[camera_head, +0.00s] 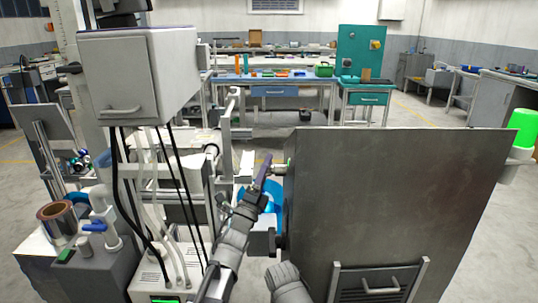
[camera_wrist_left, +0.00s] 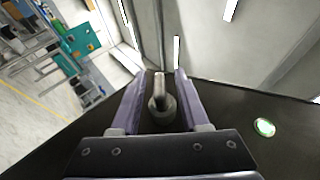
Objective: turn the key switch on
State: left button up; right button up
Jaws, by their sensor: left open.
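The key switch (camera_wrist_left: 160,104) is a round grey knob with a raised bar, on the side face of a dark metal cabinet (camera_head: 395,190). In the head view the key switch (camera_head: 279,170) sticks out to the left of the cabinet. My left gripper (camera_head: 266,165) is beside it, pointing at that face. In the left wrist view my left gripper (camera_wrist_left: 156,75) is open, with one finger on each side of the knob. I cannot tell whether the fingers touch it. My right gripper is not in view.
A green-lit round button (camera_wrist_left: 264,127) sits on the same face, right of the switch in the wrist view. A grey box (camera_head: 140,75) with hanging black cables stands left of my arm. A green lamp (camera_head: 523,128) is at the cabinet's right. Workbenches (camera_head: 273,91) stand far behind.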

pick_arm(q)
jog(key=shift+x, duration=0.85)
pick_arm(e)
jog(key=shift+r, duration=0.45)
pick_arm(q)
jog(key=shift+c, duration=0.2)
grip_shut()
